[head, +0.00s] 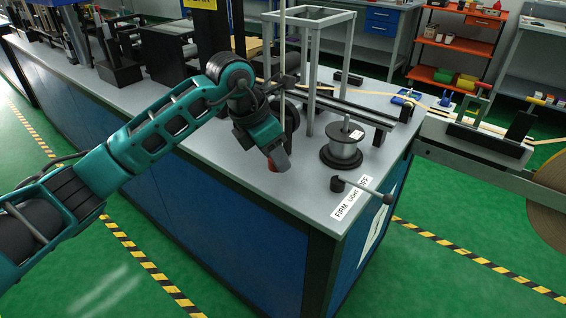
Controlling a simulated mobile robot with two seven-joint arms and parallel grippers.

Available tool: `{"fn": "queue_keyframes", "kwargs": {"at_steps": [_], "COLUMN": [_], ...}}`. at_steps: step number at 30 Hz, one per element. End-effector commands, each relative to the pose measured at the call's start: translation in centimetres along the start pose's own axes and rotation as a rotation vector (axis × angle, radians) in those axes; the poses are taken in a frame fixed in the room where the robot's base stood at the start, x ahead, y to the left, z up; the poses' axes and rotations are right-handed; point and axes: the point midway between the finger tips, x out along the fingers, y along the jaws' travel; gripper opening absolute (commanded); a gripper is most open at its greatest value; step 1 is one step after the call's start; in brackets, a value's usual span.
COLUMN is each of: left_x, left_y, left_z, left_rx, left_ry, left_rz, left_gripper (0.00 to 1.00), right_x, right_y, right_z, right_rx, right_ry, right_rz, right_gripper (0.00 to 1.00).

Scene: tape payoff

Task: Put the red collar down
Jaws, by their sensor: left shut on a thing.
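My left gripper (277,160) reaches in from the left and points down over the front part of the grey bench top (230,165). It is shut on the red collar (273,166). My right gripper is not in view.
A metal spool on a black round base (341,155) stands right of the gripper. A lever (362,188) lies in front of it, by a "FIRM LIGHT OFF" label (352,199). A grey frame (311,70) stands behind. Bare bench lies left of the gripper.

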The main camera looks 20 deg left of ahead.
Motion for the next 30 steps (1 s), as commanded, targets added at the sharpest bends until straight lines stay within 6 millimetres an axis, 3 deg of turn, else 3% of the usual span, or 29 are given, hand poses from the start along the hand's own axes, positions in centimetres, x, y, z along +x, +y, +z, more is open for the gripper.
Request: {"fn": "queue_keyframes", "kwargs": {"at_steps": [6,15,25,26,30], "left_x": [0.8,4.0,4.2,4.3,4.2], "left_y": [0.0,-0.1,0.0,0.0,0.0], "left_z": [1.7,0.4,0.3,0.2,0.3], "left_rx": [-0.001,-0.001,0.0,0.0,0.0], "left_ry": [0.001,0.002,0.0,0.0,0.001], "left_rz": [0.001,-0.002,0.001,0.001,0.0], "left_gripper": [0.09,0.09,0.09,0.4,0.53], "right_x": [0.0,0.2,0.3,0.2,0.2], "right_y": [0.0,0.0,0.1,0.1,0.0], "right_z": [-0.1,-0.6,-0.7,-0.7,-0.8], "right_rx": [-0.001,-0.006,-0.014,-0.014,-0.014], "right_ry": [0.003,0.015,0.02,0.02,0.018], "right_rz": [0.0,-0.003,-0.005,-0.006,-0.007], "right_gripper": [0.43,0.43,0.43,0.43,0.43]}}
